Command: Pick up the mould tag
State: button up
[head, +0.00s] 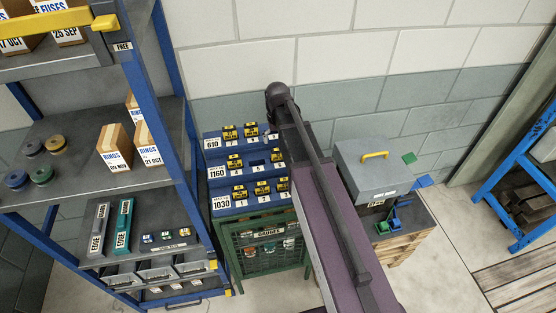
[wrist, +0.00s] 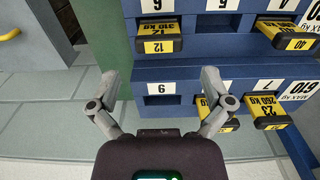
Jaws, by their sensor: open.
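Several black-and-yellow mould tags sit in a blue slotted rack. In the wrist view, which shows the rack upside down, one tag (wrist: 159,38) marked 12 sticks out beyond my fingertips. A tag marked 23, 260 kg (wrist: 265,115) is at the right, and one marked 40 (wrist: 285,36) is at the upper right. Another tag (wrist: 229,125) is partly hidden by my right finger. My gripper (wrist: 159,82) is open and empty, in front of a slot without a tag. In the head view my arm hides most of the gripper and part of the blue rack (head: 218,174).
A green mesh cabinet (head: 247,260) stands under the rack. Shelving with boxes (head: 116,146) stands close at the left. A grey case with a yellow handle (head: 372,172) is at the right. A block wall (head: 330,60) is behind.

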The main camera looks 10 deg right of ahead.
aim_at(278, 149)
jog(key=shift+f, duration=0.15)
notch_tip(278, 149, down, 5)
jog(key=b, duration=0.5)
jog(key=shift+s, duration=0.15)
dwell(0.8)
jog(key=c, duration=1)
